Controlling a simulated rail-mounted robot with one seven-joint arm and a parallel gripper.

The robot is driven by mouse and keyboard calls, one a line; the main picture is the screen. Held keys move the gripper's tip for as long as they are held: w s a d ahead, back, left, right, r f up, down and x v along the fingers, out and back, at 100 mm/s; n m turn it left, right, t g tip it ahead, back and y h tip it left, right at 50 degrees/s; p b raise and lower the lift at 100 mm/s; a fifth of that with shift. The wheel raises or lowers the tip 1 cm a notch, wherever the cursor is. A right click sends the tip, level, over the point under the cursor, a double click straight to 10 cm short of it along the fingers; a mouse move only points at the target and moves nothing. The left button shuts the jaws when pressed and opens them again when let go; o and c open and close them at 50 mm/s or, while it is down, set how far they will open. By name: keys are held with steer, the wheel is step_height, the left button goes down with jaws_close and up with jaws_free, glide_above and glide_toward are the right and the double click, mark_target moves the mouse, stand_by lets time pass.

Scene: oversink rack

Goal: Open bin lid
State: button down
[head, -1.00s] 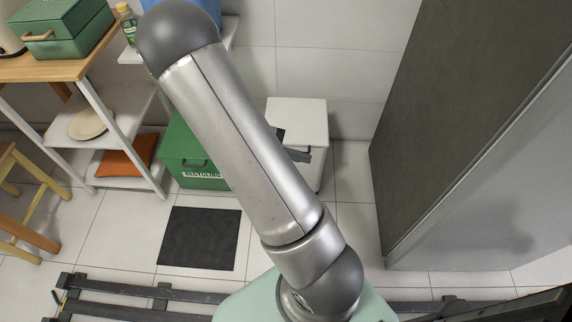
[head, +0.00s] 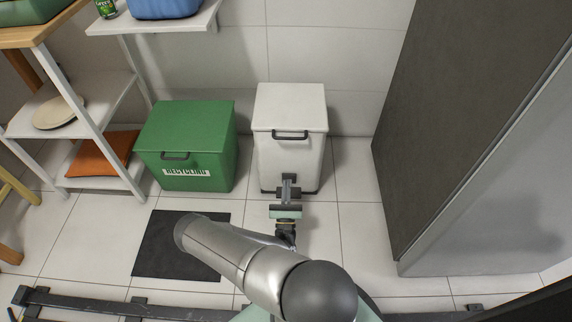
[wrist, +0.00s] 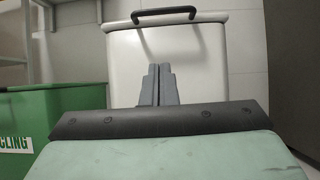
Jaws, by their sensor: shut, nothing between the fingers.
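A white bin (head: 286,158) stands against the back wall with its lid (head: 290,105) closed. A dark handle (head: 290,136) sits at the lid's front edge. In the wrist view the white bin (wrist: 205,62) is straight ahead, with its handle (wrist: 163,14) at the top. My gripper (head: 289,180) is in front of the bin's lower front, below the handle. In the wrist view my gripper (wrist: 158,70) has its two grey fingers together, with nothing between them. The handle is apart from the fingers. Whether the fingertips touch the bin's front cannot be told.
A green recycling bin (head: 200,135) with a closed lid stands left of the white bin. A white shelf unit (head: 108,118) is further left. A tall dark panel (head: 440,110) stands on the right. A black mat (head: 160,248) lies on the floor, with bare tiles around it.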

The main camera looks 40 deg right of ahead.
steer(key=s+a+r+b+x, duration=0.1)
steer(key=r+b+x, duration=0.1)
steer(key=x, duration=1)
steer(key=shift+d+r+b, duration=0.15)
steer(key=shift+r+b, duration=0.25)
steer(key=shift+b, duration=0.35)
steer(key=shift+w+r, duration=0.1)
steer(key=shift+r, duration=0.05)
